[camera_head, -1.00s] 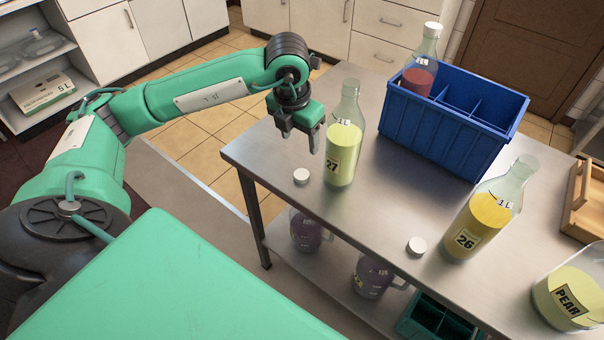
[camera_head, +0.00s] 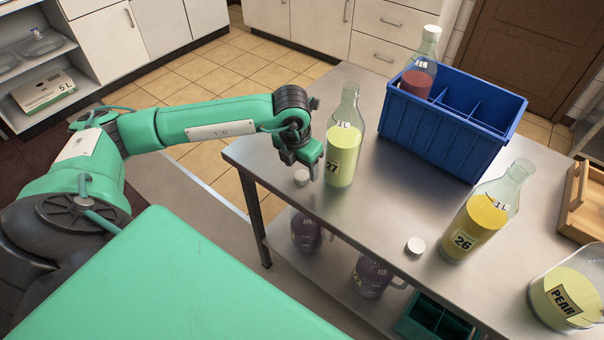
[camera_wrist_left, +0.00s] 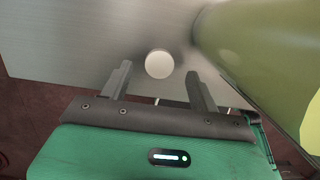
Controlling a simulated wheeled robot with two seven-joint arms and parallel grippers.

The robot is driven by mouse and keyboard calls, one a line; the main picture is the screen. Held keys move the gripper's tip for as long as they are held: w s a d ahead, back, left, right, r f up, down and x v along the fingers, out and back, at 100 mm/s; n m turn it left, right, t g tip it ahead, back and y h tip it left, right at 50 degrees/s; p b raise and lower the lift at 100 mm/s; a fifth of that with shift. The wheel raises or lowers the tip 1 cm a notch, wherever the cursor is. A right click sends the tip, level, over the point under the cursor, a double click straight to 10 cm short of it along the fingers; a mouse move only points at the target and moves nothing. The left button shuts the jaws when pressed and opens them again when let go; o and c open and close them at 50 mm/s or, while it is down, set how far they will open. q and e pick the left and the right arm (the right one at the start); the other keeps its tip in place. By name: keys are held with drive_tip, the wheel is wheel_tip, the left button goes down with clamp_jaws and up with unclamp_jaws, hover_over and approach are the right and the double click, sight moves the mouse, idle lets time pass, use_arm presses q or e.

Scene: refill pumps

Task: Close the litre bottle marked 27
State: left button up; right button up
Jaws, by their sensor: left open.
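The litre bottle marked 27 (camera_head: 342,150) stands upright on the steel table, filled with yellow-green liquid, its neck uncapped. A white cap (camera_head: 301,177) lies on the table just left of it. My left gripper (camera_head: 308,172) is open above this cap, beside the bottle. In the left wrist view the cap (camera_wrist_left: 159,64) shows beyond and between the open fingertips (camera_wrist_left: 160,78), apart from both, and the bottle (camera_wrist_left: 265,50) fills the upper right. My right gripper is not in view.
Bottle 26 (camera_head: 478,220) stands open to the right, with another white cap (camera_head: 416,245) near it. A blue divided crate (camera_head: 440,130) holds a bottle with red liquid (camera_head: 418,75). A jug marked PEAR (camera_head: 568,295) is at the front right. The table's left edge is close to my gripper.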

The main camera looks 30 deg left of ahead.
sight(302, 177)
use_arm(q)
wheel_tip(302, 177, down, 2)
drive_tip(key=shift+w+f, duration=0.1)
drive_tip(key=shift+f, duration=0.25)
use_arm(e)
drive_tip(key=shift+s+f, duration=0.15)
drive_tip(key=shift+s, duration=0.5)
use_arm(q)
drive_tip(key=shift+c, duration=0.2)
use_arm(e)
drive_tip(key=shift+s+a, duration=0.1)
use_arm(q)
drive_tip(key=c, duration=1)
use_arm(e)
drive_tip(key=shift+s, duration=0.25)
